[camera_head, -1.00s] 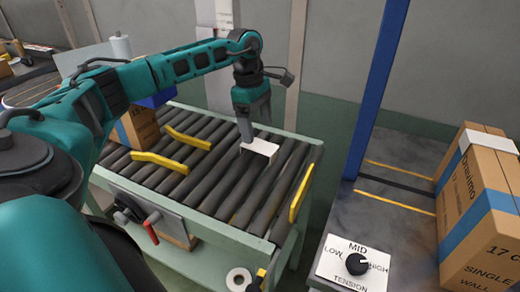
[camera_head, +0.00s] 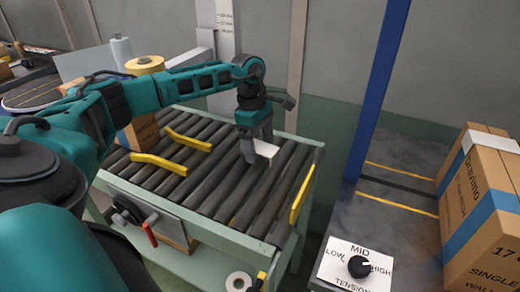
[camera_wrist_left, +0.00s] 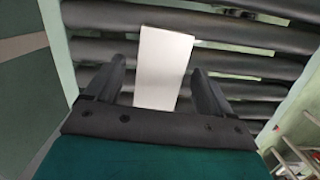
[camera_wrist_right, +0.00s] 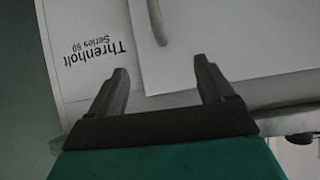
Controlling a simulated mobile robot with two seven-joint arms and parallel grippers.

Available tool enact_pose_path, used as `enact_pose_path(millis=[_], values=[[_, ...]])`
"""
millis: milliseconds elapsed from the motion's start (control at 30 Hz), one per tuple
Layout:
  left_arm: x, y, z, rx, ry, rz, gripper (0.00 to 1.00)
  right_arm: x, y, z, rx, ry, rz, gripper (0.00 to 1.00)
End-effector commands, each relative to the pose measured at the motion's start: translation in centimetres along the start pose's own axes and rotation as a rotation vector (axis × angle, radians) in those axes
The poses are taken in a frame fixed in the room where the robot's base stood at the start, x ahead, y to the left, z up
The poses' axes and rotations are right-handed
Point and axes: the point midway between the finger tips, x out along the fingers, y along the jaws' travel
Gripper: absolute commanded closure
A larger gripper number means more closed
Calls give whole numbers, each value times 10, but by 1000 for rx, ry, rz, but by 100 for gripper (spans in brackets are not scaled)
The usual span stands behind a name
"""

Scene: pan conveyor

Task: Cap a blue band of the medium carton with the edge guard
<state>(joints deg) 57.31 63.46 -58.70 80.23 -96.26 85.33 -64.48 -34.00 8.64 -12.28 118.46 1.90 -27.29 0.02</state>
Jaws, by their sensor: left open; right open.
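The white edge guard (camera_head: 267,149) lies on the roller conveyor in the head view. My left gripper (camera_head: 261,160) is over it, open. In the left wrist view, the edge guard (camera_wrist_left: 163,62) shows as a pale strip between the open fingers of my left gripper (camera_wrist_left: 158,85), with gaps at both sides. A brown carton (camera_head: 482,205) with a blue band (camera_head: 478,226) stands at the right; a white piece (camera_head: 489,142) sits over its top edge. I cannot tell whether it is the medium one. My right gripper (camera_wrist_right: 162,80) is open and empty before a white panel marked Threnholt.
The roller conveyor (camera_head: 228,190) carries yellow guide bars (camera_head: 158,163). Another carton (camera_head: 140,132) is behind my left arm. A tension dial panel (camera_head: 355,268) is at the lower right. A blue post (camera_head: 376,90) stands between conveyor and right carton. The grey surface (camera_head: 400,180) beside that carton is clear.

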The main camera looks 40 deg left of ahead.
Motion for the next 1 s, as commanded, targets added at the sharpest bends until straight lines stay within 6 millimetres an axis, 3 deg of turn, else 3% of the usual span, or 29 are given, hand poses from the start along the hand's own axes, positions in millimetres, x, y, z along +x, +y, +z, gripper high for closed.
enact_pose_path(millis=[400,1000], values=[[2,0,0,0,0,1,17,0,1,1,-4,-1,0,19],[2,0,0,0,0,1,74,0,0,0,-1,0,-1,19]])
